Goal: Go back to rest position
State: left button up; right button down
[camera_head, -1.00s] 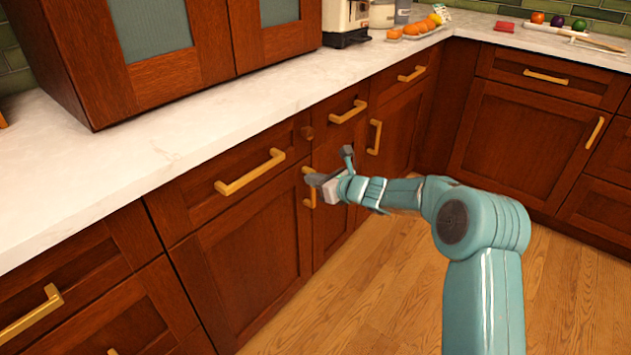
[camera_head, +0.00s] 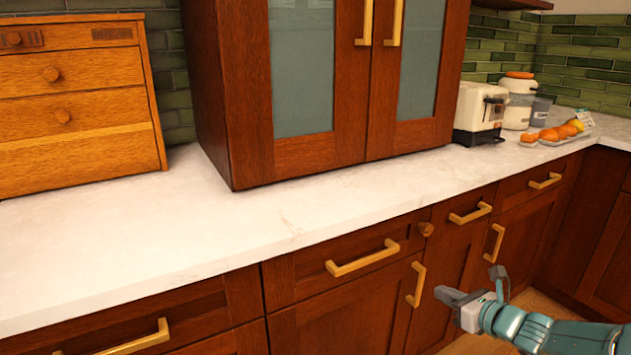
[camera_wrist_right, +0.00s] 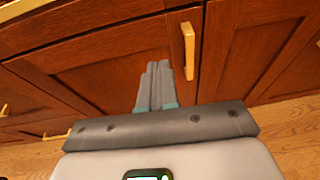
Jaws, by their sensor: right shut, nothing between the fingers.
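My right gripper (camera_head: 470,290) is at the lower right of the head view, in front of the lower cabinets and below the counter edge. In the right wrist view its two grey fingers (camera_wrist_right: 155,88) lie together, shut and empty. Beyond them is a dark red-brown cabinet door with a gold handle (camera_wrist_right: 188,50), which shows upright just right of the fingertips. The fingers look apart from the handle. My left gripper is not in view.
The white counter (camera_head: 300,215) has a clear front strip. Gold handles (camera_head: 362,258) stick out from the cabinet fronts.

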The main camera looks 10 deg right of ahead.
jog(key=s+a+f+m+g+y, duration=0.2)
jog(key=s+a+f+m+g, duration=0.15)
jog(key=a+f, duration=1.1)
jog(key=s+a+f+m+g, duration=0.3)
jog(key=s+a+f+m, duration=0.4)
jog(key=f+m, duration=0.15)
jog(key=s+a+f+m+g+h, duration=0.1)
jog(key=s+f+m+g+h, duration=0.2)
jog(key=s+m, duration=1)
jog(key=s+a+f+m+g, duration=0.1)
jog(key=s+f+m+g, duration=0.35)
jog(key=s+m, duration=0.8)
jog(key=w+r+m+p, duration=0.2)
jog(key=r+p, duration=1)
jog(key=w+r+m+p, duration=0.1)
jog(key=r+m+p, duration=0.1)
jog(key=r+p, duration=1)
jog(key=shift+w+t+p, duration=0.4)
